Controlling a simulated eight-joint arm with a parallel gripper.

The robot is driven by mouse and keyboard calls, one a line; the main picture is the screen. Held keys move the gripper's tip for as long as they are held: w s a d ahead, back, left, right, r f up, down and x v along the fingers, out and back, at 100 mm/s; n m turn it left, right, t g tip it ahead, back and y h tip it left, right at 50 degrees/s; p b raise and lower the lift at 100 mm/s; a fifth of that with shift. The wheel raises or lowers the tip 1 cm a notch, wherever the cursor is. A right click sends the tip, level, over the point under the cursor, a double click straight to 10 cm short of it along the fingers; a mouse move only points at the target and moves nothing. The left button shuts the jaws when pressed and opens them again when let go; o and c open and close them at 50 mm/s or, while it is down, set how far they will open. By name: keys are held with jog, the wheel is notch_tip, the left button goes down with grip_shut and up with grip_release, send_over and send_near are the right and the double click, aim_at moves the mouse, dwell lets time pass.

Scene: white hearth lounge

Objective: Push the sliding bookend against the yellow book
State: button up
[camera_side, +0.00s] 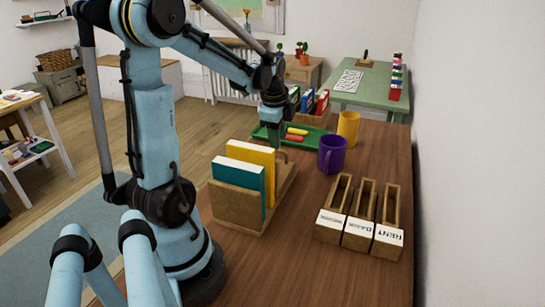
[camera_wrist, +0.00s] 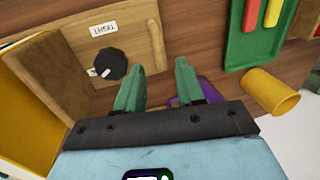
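The yellow book (camera_side: 256,158) stands upright beside a teal book (camera_side: 240,177) in a wooden rack (camera_side: 235,207); its yellow also shows at the left of the wrist view (camera_wrist: 18,120). An upright wooden panel beside it in the wrist view, seemingly the sliding bookend (camera_wrist: 45,90), shows close to the yellow; I cannot tell whether they touch. From the side the books mostly hide it. A black knob (camera_wrist: 110,64) and a small label lie beside it. My gripper (camera_wrist: 160,75) is open and empty, its fingers apart, above the rack's far end; it also shows in the side view (camera_side: 273,125).
A purple mug (camera_side: 331,154) and a yellow mug (camera_side: 348,126) stand right of the rack. A green tray (camera_side: 310,141) with coloured bars lies behind. Wooden labelled boxes (camera_side: 358,233) stand at the right. The table front is clear.

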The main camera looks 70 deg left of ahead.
aim_at(278, 151)
jog(key=shift+w+a+f, duration=0.1)
jog(key=shift+a+f, duration=0.05)
jog(key=shift+f, duration=0.65)
jog(key=shift+w+a+f, duration=0.1)
jog(key=shift+f, duration=0.7)
jog(key=shift+d, duration=0.1)
grip_shut()
